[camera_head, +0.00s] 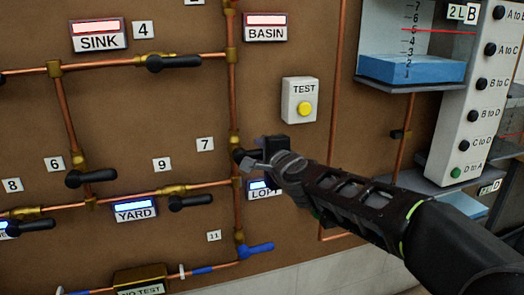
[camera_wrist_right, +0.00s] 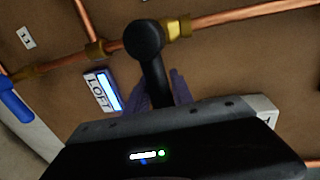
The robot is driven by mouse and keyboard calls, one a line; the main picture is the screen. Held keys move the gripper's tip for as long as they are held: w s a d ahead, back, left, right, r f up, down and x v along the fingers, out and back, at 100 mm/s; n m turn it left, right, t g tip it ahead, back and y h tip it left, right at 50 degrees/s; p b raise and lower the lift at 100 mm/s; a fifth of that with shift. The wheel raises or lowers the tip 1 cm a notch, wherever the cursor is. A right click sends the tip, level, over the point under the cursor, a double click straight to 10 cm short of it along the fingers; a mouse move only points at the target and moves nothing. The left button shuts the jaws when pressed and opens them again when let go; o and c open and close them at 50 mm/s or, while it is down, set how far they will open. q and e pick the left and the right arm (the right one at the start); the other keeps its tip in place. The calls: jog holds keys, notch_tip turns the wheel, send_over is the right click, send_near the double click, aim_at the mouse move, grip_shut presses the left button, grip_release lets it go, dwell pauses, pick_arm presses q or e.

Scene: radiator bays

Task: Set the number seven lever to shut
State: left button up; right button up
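The number seven lever (camera_wrist_right: 151,65) is black, on a brass valve (camera_wrist_right: 178,28) in a copper pipe. In the head view its hub (camera_head: 239,154) sits on the vertical pipe just below the "7" label (camera_head: 205,144). The lever points right, across the pipe. My right gripper (camera_head: 264,150) is at the lever's outer end, partly covering it. In the right wrist view the purplish fingers (camera_wrist_right: 165,92) lie on either side of the lever's end. I cannot tell whether they touch it. My left gripper is not in view.
The LOFT display (camera_head: 262,188) is lit blue, just below my gripper. A blue lever (camera_head: 257,247) is lower on the same pipe. Lever nine (camera_head: 190,203) is at the left. The TEST box (camera_head: 300,100) is above my gripper, and a tank column (camera_head: 473,110) stands at the right.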

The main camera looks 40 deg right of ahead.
jog(key=shift+o, duration=1.3)
jog(key=p+v, duration=0.2)
jog(key=v, duration=0.6)
